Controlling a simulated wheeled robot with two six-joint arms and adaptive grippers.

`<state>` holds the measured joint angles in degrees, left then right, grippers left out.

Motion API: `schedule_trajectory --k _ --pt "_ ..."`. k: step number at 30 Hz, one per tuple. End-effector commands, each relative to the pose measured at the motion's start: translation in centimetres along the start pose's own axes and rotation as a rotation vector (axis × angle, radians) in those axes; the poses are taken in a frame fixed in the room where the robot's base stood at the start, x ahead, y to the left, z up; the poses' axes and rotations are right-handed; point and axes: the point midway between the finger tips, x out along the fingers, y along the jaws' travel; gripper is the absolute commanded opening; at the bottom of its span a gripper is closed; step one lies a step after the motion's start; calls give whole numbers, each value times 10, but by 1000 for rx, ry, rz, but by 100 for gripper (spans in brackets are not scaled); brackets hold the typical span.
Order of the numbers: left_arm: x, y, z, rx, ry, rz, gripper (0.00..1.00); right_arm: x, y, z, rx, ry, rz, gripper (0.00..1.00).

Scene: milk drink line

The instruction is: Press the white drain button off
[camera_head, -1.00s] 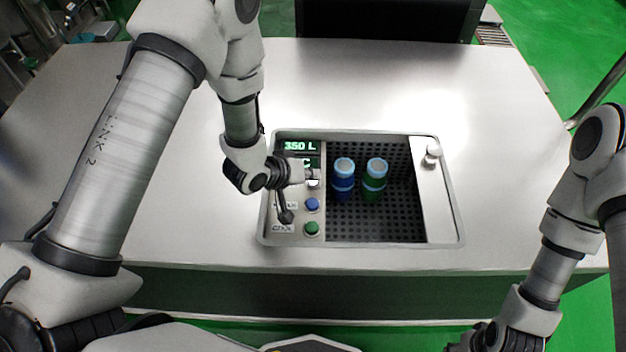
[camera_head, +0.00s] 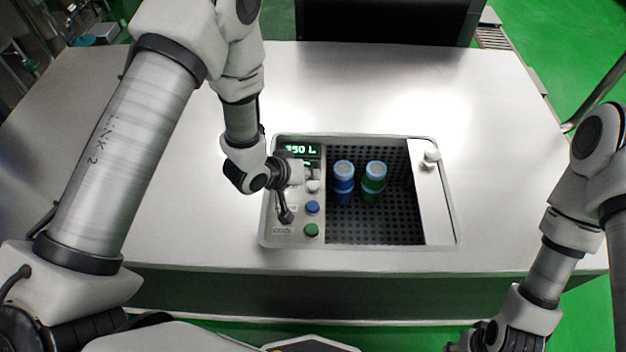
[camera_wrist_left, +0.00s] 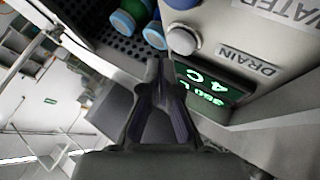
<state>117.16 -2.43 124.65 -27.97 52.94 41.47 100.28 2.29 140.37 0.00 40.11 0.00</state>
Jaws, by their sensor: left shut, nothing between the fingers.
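The white drain button (camera_head: 313,187) is on the control panel at the left of the sunken unit. In the left wrist view the white button (camera_wrist_left: 183,40) is a round knob beside the label DRAIN. My left gripper (camera_head: 311,174) is shut and empty, with its fingertips close to the button. In the left wrist view its closed tips (camera_wrist_left: 155,66) are beside and below the white button, with a small gap in the picture. I cannot tell the depth between them. The button's pressed state cannot be made out. My right gripper is out of view.
A blue button (camera_head: 312,207) and a green button (camera_head: 311,230) sit nearer on the same panel. The lit display (camera_head: 300,149) is just beyond. A blue bottle (camera_head: 343,178) and a green bottle (camera_head: 374,178) stand on the perforated tray (camera_head: 370,225). The counter (camera_head: 180,220) around is clear.

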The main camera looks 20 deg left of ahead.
Motion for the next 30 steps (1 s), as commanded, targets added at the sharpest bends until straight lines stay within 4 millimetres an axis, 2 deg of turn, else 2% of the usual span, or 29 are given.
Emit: schedule_trajectory --k 8,21,30 --pt "-4 3 -3 0 0 0 0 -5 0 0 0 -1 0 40" --pt "-41 30 -30 0 0 0 0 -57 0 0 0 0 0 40" --pt "-41 30 -30 0 0 0 0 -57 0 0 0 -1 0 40"
